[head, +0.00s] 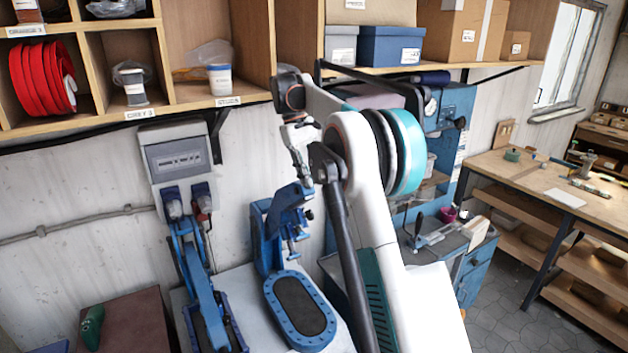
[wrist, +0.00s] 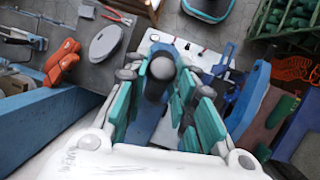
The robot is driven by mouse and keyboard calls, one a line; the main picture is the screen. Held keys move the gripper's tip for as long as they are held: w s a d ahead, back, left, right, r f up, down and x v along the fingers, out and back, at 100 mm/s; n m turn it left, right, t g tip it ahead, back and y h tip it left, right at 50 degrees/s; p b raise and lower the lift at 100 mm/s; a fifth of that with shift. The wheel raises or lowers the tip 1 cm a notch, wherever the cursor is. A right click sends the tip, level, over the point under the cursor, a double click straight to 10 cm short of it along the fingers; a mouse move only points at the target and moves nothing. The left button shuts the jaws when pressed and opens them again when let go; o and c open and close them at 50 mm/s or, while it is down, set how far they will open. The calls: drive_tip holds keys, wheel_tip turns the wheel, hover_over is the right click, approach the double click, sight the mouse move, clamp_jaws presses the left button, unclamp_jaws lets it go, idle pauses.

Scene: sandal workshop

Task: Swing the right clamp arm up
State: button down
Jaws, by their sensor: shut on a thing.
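The right clamp arm (head: 290,200) is blue and stands raised and tilted above the oval blue base with a dark pad (head: 300,305) in the head view. My gripper (head: 304,178) is at the arm's upper end, partly hidden by my own arm. In the wrist view my gripper (wrist: 160,85) has its teal fingers closed on both sides of a dark round knob (wrist: 157,75), with blue metal beneath. The left clamp arm (head: 205,295) lies low over its own base.
A grey control box (head: 178,155) hangs on the wall behind the clamps. A wooden shelf (head: 170,105) with bins runs above. A blue machine (head: 455,110) stands behind my arm, and a workbench (head: 535,185) is at the right. Open floor shows at the lower right.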

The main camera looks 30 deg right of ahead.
drive_tip(key=shift+w+r, duration=0.5)
drive_tip(key=shift+w, duration=0.1)
drive_tip(key=c, duration=1.4)
unclamp_jaws()
wheel_tip(320, 180, up, 10)
drive_tip(key=shift+f, duration=0.1)
drive_tip(key=shift+c, duration=0.6)
